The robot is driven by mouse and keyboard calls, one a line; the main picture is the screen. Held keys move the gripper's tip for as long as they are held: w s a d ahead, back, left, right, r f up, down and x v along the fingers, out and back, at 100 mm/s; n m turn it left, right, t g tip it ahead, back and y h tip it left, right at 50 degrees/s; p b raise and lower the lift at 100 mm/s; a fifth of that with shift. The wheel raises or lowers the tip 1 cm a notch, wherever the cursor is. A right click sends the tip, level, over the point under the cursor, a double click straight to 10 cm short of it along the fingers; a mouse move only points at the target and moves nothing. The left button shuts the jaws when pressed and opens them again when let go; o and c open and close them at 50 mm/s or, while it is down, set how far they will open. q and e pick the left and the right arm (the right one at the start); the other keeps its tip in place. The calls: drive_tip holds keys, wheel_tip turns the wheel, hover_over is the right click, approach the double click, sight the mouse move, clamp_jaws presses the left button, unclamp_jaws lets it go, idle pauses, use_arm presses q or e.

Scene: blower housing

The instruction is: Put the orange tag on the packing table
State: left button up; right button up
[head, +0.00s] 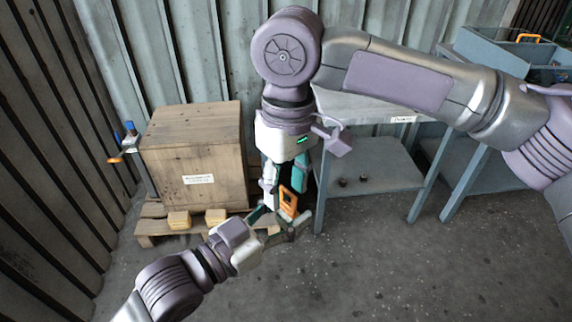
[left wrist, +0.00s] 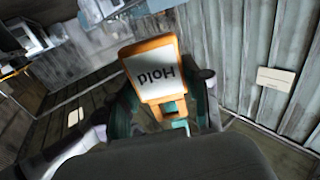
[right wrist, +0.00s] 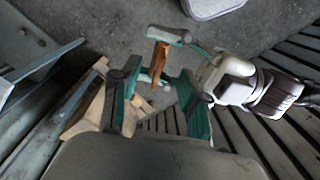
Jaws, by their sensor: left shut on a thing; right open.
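A grey table (head: 365,107) with a small label, too small to read surely, stands behind, partly hidden by my right arm.
A wooden crate (head: 195,150) sits on a pallet (head: 155,227) at the left, with small wooden blocks in front. Two small dark items lie on the table's lower shelf (head: 385,170). A blue-grey bin (head: 490,52) stands at the back right. Floor at front right is clear.

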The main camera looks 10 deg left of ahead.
sight(285, 206)
wheel_tip(285, 206, down, 8)
drive_tip(key=shift+s+a+r, duration=0.1)
drive_tip(key=shift+r, duration=0.05)
idle(0.3)
clamp_jaws()
use_arm(q)
drive_tip(key=o, duration=1.2)
